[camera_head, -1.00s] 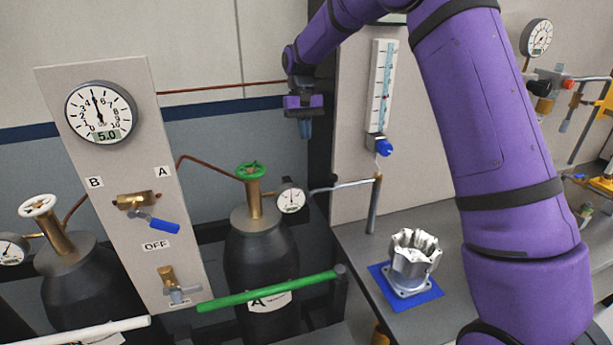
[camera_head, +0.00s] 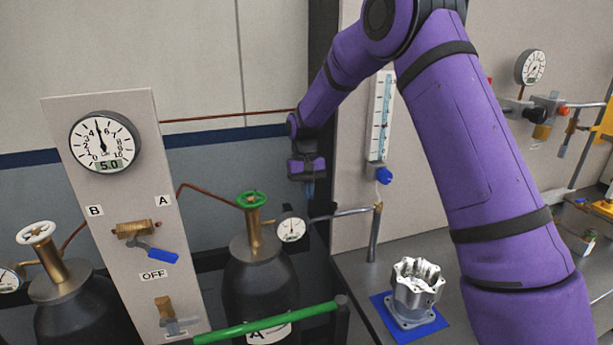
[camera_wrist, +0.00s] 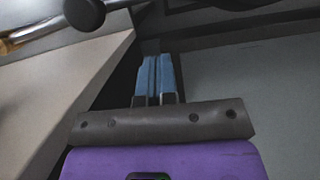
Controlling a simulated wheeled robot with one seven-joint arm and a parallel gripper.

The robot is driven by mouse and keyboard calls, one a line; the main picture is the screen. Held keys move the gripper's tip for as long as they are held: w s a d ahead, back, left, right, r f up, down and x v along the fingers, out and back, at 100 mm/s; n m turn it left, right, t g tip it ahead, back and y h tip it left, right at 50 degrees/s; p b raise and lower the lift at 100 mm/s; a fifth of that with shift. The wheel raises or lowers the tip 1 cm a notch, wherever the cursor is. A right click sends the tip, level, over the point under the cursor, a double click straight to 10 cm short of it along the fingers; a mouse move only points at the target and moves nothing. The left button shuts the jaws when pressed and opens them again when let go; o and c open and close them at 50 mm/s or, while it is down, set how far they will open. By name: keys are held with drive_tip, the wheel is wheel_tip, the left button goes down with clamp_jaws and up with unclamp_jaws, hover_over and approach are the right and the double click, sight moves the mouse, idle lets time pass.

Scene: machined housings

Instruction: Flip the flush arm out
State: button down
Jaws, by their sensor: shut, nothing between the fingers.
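What looks like the flush arm is a thin silver tube (camera_head: 343,213), reaching left from the brass-coloured top of an upright post (camera_head: 374,236) on the bench. Its free left end lies close to the pressure gauge of cylinder A. My gripper (camera_head: 309,194) points down just above that free end, its blue fingers shut and empty. I cannot tell whether they touch the tube. In the wrist view the shut fingers (camera_wrist: 157,76) point away from the camera. A shiny tube with a brass-coloured part (camera_wrist: 22,36) shows there at upper left. The machined housing (camera_head: 415,285) stands on a blue pad (camera_head: 409,318).
The cylinder gauge (camera_head: 291,229) and green cylinder valve (camera_head: 251,200) are left of my gripper. A flowmeter (camera_head: 381,115) with a blue knob hangs on the panel to its right. The valve panel (camera_head: 125,190) stands at left. A green bar (camera_head: 270,322) crosses below.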

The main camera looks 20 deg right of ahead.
drive_tip(key=shift+s+a+f, duration=0.1)
drive_tip(key=shift+s+f, duration=0.25)
drive_tip(key=shift+s, duration=0.35)
drive_tip(key=shift+s+d+f, duration=0.1)
drive_tip(key=shift+s+f, duration=0.25)
drive_tip(key=shift+s, duration=0.35)
drive_tip(key=shift+s+a+f, duration=0.1)
drive_tip(key=shift+s+f, duration=0.25)
drive_tip(key=shift+s, duration=0.35)
